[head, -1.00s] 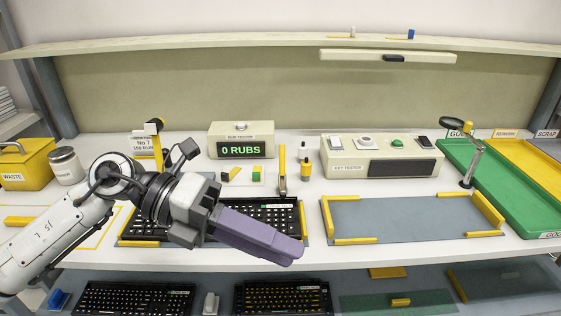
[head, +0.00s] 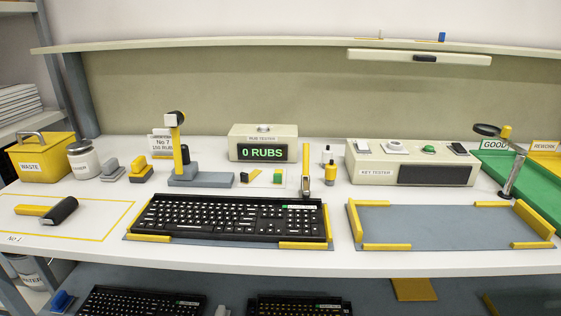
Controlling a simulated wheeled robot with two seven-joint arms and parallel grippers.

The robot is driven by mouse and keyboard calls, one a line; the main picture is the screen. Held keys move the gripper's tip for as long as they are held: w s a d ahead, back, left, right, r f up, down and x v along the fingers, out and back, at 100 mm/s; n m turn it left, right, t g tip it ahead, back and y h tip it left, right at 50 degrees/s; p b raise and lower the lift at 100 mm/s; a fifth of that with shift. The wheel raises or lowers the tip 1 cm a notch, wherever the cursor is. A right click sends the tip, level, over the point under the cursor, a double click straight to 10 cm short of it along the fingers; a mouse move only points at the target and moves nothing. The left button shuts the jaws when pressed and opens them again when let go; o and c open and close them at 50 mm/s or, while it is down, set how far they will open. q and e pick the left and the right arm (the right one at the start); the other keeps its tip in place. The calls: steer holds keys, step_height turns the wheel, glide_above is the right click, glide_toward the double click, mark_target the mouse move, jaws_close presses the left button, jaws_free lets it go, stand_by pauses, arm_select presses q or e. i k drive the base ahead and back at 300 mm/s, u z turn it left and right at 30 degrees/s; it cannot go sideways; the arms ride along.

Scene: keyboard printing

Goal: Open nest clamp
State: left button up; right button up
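A black keyboard (head: 230,215) lies in a nest, a grey plate (head: 215,244) with yellow corner blocks at its front edge. A clamp with an upright yellow lever (head: 306,160) and a metal base (head: 304,188) stands at the back edge of the nest, near the keyboard's right end. Whether its foot touches the keyboard is too small to tell. Neither of my grippers is in view.
An empty grey nest (head: 435,226) with yellow edges lies to the right. Behind are the rub tester (head: 263,150), the key tester (head: 411,170) and a yellow-armed stand (head: 200,182). A yellow-handled tool (head: 48,210) lies at left.

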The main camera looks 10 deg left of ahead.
mark_target(306, 146)
steer(key=u, duration=3.3)
steer(key=k, duration=2)
steer(key=z, duration=1.35)
